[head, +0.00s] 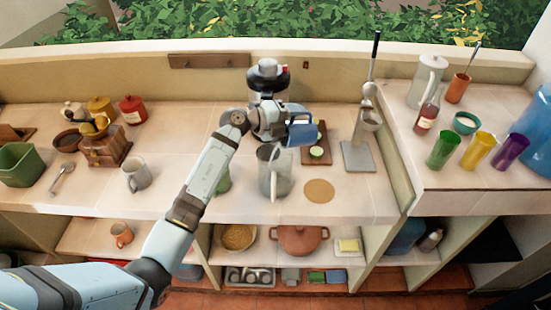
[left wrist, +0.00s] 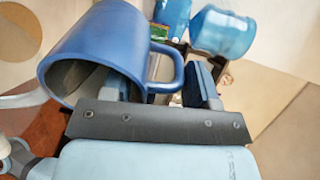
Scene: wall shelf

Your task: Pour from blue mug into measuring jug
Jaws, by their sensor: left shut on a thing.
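The blue mug (head: 302,133) is held up in the air, above and just right of the measuring jug. In the left wrist view the mug (left wrist: 105,38) looks tipped over, with its open mouth toward the lower left. My left gripper (head: 284,126) is shut on the mug by its handle, which shows between the fingers in the left wrist view. The clear grey measuring jug (head: 274,180) stands upright on the counter below the gripper. I cannot see any liquid leaving the mug. My right gripper is not in view.
A round cork mat (head: 318,191) lies bare right of the jug. Behind it are a cutting board (head: 321,157) with a cut green item and a metal stand (head: 358,156). A green thing (head: 223,180) is partly hidden by my arm. A grey mug (head: 137,176) stands left.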

